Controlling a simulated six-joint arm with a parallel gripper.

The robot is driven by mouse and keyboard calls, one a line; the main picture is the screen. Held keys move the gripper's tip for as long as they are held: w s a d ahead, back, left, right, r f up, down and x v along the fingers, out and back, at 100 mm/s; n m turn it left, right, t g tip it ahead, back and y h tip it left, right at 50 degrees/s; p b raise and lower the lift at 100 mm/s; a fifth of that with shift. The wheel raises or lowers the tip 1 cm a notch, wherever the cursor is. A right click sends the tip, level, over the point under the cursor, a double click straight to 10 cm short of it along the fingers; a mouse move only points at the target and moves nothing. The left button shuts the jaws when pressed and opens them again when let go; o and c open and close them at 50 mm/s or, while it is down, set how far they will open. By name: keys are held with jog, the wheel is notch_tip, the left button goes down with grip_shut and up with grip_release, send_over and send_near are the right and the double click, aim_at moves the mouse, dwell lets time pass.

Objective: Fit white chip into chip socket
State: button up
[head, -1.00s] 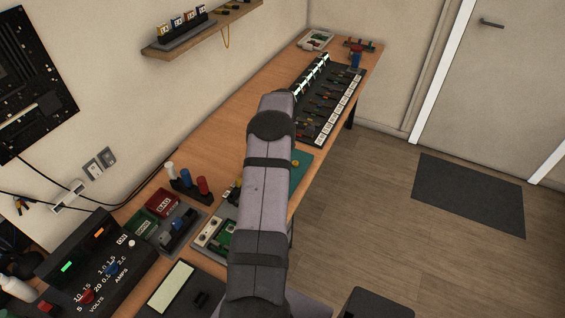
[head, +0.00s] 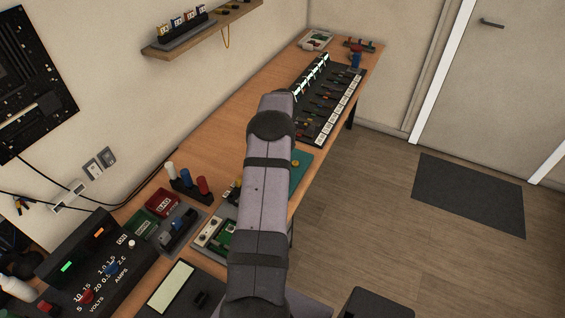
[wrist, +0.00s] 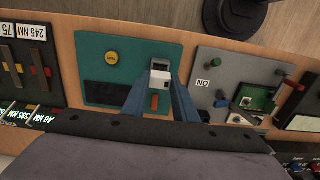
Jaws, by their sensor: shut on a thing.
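In the wrist view my gripper (wrist: 159,92) is shut on a small white block with a dark part, which I take as the white chip (wrist: 160,81). It is over the teal board (wrist: 118,54); I cannot tell its height above it. An orange piece (wrist: 154,103) shows between the fingers. A grey board (wrist: 222,63) with a green circuit board (wrist: 258,98) is to the right. I cannot make out which part is the chip socket. In the head view my own arm hides the gripper and the chip.
The teal board carries a yellow button (wrist: 111,58) and a dark panel (wrist: 101,94). A dark rack with labelled tools (head: 329,104) stands farther along the bench. Red and green boxes (head: 163,202) and a power supply (head: 90,262) are at the left.

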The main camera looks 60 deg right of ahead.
jog(key=shift+f+b, duration=1.25)
jog(key=shift+f, duration=0.6)
jog(key=o, duration=1.1)
jog(key=shift+r, duration=0.15)
jog(key=shift+r+b, duration=1.15)
jog(key=shift+r, duration=2.4)
jog(key=shift+w, duration=0.1)
